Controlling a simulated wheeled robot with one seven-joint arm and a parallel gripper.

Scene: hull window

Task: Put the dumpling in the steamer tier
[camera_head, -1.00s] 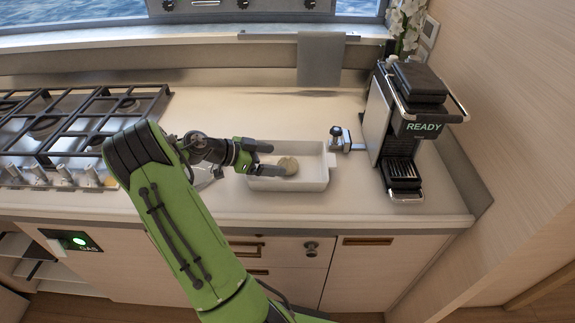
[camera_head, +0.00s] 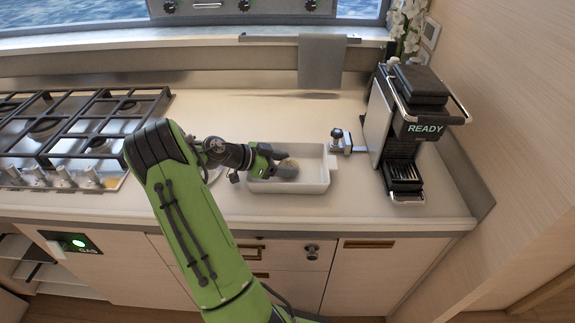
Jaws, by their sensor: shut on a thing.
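The dumpling (camera_head: 289,166) is a small round beige piece inside a white rectangular tray (camera_head: 318,186) on the counter. My gripper (camera_head: 284,165) reaches into the tray from the left and is shut on the dumpling. The near finger and the gripper body hide part of it. I cannot tell whether the dumpling is touching the tray floor or is slightly lifted. I cannot make out a steamer tier in this view.
A gas hob (camera_head: 75,135) with black grates is at the left. A coffee machine (camera_head: 405,130) stands at the right, with a portafilter (camera_head: 340,135) beside the tray. A grey towel (camera_head: 321,62) hangs behind. The counter behind the tray is clear.

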